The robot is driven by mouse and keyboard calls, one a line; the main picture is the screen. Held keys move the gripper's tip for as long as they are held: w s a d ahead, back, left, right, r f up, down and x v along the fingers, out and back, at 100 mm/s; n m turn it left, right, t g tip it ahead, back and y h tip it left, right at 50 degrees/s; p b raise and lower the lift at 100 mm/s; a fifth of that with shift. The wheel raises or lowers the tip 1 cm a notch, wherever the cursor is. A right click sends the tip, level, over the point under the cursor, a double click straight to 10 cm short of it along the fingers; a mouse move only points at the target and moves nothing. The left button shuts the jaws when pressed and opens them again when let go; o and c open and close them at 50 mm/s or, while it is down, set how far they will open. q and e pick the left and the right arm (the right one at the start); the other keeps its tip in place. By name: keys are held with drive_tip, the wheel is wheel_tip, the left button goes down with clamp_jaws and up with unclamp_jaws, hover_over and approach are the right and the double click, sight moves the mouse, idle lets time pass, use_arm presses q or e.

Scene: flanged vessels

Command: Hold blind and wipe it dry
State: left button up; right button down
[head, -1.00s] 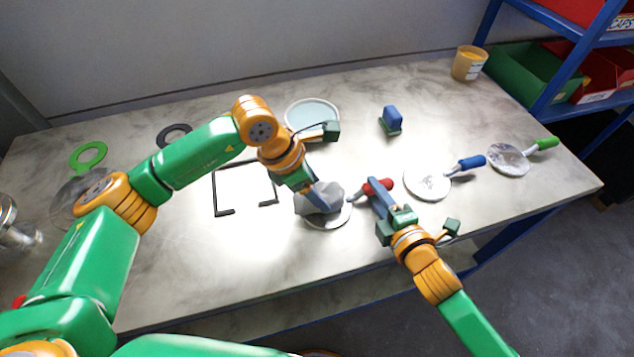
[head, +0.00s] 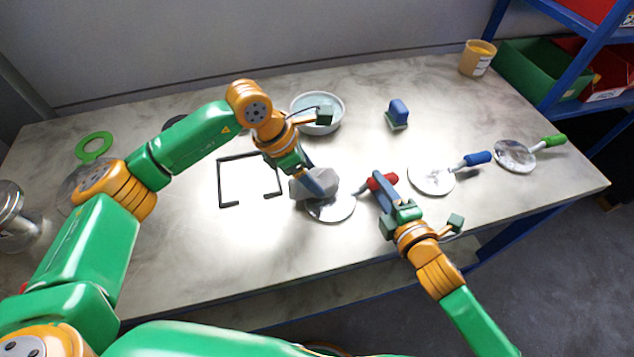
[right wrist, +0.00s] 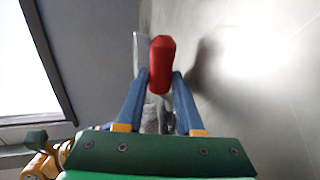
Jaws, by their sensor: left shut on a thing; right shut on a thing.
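The blind is a round metal disc (head: 336,209) with a red handle (head: 388,181), at the middle front of the table. My right gripper (head: 376,182) is shut on the red handle, which shows between its fingers in the right wrist view (right wrist: 162,62). My left gripper (head: 320,184) is shut on a crumpled grey cloth (head: 301,187). The cloth lies over the back left part of the disc and hides it there; firm contact is hard to tell. The disc's front right part is bare and shiny.
Blue-handled (head: 432,180) and green-handled (head: 514,156) discs lie to the right. A water bowl (head: 337,125), a blue-and-green block (head: 398,114) and a yellow cup (head: 477,60) stand behind. A black open frame (head: 220,182) is left of the cloth; metal vessel (head: 10,205) far left.

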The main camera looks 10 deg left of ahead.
use_arm(q)
drive_tip(key=shift+f, duration=0.15)
drive_tip(key=shift+r, duration=3.45)
